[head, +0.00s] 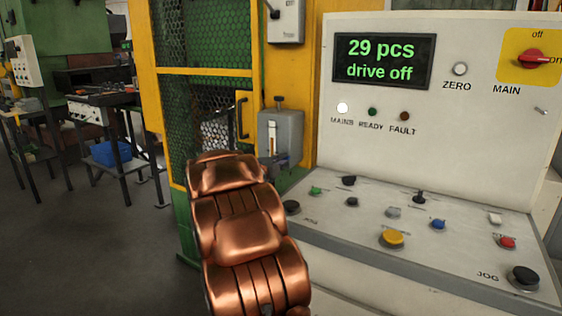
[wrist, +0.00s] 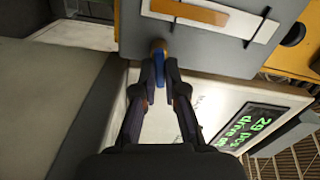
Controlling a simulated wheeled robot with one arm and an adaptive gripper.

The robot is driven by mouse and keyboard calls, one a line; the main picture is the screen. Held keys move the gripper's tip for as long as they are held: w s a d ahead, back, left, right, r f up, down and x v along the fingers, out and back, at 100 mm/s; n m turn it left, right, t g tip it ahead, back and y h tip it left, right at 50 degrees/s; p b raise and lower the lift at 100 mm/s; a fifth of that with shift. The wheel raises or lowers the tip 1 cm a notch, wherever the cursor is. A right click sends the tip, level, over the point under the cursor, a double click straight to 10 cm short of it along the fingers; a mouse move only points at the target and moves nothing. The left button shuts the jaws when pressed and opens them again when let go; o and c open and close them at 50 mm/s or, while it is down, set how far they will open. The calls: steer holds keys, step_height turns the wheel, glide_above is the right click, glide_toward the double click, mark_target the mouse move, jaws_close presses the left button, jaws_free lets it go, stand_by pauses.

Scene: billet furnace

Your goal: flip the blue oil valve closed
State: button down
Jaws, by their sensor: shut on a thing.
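The blue oil valve handle (wrist: 159,66) shows in the wrist view, hanging below a brass-coloured fitting (wrist: 158,44) under a grey oil box. My gripper (wrist: 159,75) is shut on the blue handle, with one dark finger on each side of it. In the head view the grey oil box (head: 290,128) with its amber sight strip is on the yellow frame, left of the control panel. My copper-coloured arm reaches up to just below the box and hides most of the valve and gripper there.
The control panel (head: 450,110) stands close on the right, its display reading "29 pcs drive off". Its sloped desk (head: 350,222) carries several buttons and knobs. A yellow-framed mesh guard (head: 205,100) stands behind my arm. Open floor lies at the left.

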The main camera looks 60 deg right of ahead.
steer(key=shift+f, duration=0.1)
steer(key=m+b, duration=0.2)
steer(key=b, duration=0.3)
steer(key=shift+f+m, duration=0.2)
steer(key=shift+m, duration=0.2)
steer(key=c, duration=1.2)
jaws_free()
steer(key=shift+c, duration=0.2)
steer(key=a, duration=1.2)
steer(key=shift+s, duration=0.25)
